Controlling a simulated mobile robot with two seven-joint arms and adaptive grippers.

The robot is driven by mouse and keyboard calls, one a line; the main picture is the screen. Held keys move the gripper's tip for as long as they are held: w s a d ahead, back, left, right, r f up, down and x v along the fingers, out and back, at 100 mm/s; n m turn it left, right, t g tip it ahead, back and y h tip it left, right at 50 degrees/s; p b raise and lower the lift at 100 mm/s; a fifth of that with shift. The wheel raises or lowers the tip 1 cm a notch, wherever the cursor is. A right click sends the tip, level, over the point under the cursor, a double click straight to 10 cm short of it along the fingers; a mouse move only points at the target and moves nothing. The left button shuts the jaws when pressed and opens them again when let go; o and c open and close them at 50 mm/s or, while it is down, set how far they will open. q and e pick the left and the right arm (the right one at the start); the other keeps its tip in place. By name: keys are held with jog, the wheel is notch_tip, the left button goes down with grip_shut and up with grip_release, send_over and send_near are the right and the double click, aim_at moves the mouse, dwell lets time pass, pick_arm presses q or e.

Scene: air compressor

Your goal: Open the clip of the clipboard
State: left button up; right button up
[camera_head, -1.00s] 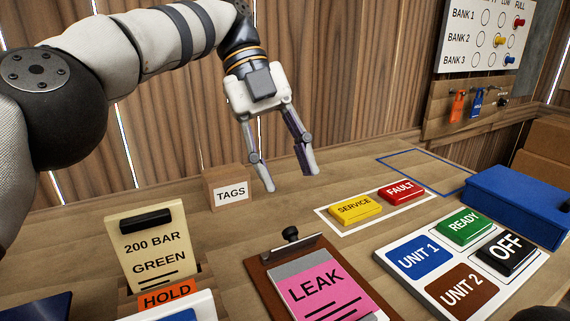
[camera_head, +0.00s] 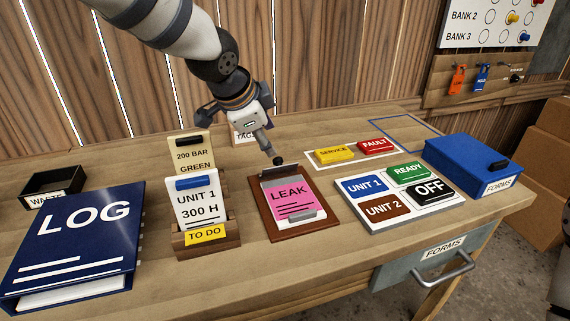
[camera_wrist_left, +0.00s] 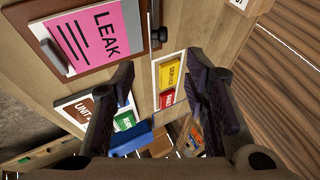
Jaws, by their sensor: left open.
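The brown clipboard (camera_head: 327,219) lies on the bench with a pink LEAK sheet (camera_head: 289,195) on it. Its clip (camera_head: 279,171) is at the far edge, with a black knob (camera_head: 278,161) standing up. The clip looks closed on the paper. A grey bar (camera_head: 301,217) lies across the sheet's near end. My left gripper (camera_head: 271,152) is just above and behind the knob, pointing down; one finger is largely hidden. In the left wrist view its fingers (camera_wrist_left: 160,85) are spread and empty, and the knob (camera_wrist_left: 158,35) shows apart from them.
A card holder (camera_head: 207,240) stands left of the clipboard, with a blue LOG binder (camera_head: 75,235) farther left. The SERVICE (camera_head: 334,154) and FAULT blocks and a sign panel (camera_head: 408,206) lie to the right. The TAGS box (camera_head: 243,138) is behind my gripper.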

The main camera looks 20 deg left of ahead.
aim_at(279, 160)
pick_arm(q)
jog(key=x, duration=0.5)
jog(key=b+x, duration=0.1)
jog(key=x, duration=0.5)
jog(key=shift+s+a+f, duration=0.15)
jog(key=shift+s+f, duration=0.05)
jog(key=shift+f, duration=0.1)
jog(key=shift+w+f+b, duration=0.35)
jog(key=shift+r, duration=0.1)
pick_arm(e)
jog(key=shift+s+a+f+g, duration=0.2)
jog(key=shift+s+f+g, duration=0.3)
jog(key=shift+s+f, duration=0.65)
pick_arm(q)
jog(key=shift+c, duration=0.6)
